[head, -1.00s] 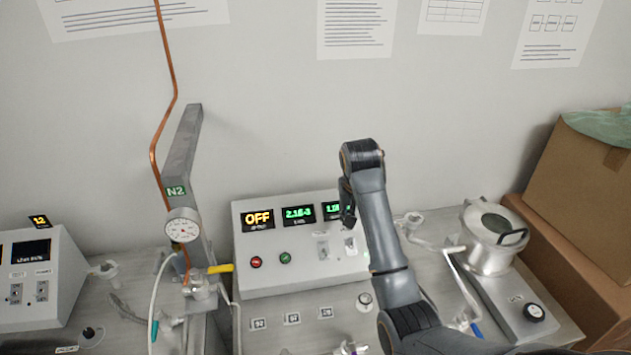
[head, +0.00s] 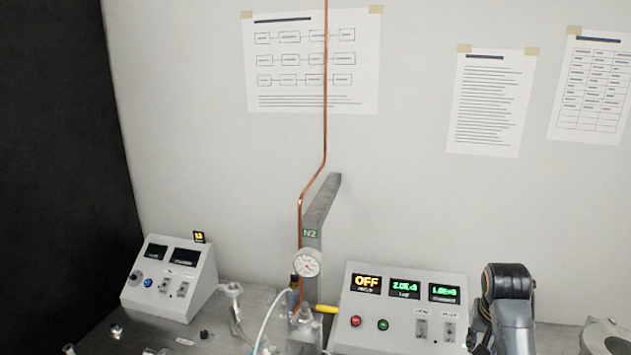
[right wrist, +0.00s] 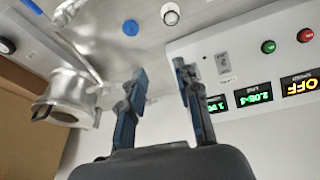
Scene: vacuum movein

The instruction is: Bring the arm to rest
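My right arm (head: 508,305) stands at the lower right of the head view, in front of the right end of the grey control box. Its dark wrist joint is uppermost, and the hand is mostly cut off by the bottom edge. In the right wrist view, which is upside down, my right gripper (right wrist: 160,72) has its two blue-black fingers apart with nothing between them. It hangs near the control box (right wrist: 245,45), and I see no contact. My left arm and left gripper are not in view.
The control box (head: 398,324) reads OFF beside green numbers. Left of it stand a grey post (head: 328,205) with a gauge (head: 307,263) and copper pipe (head: 325,90), and a smaller console (head: 170,285). A metal chamber (right wrist: 68,95) and cardboard box (right wrist: 25,125) appear in the wrist view.

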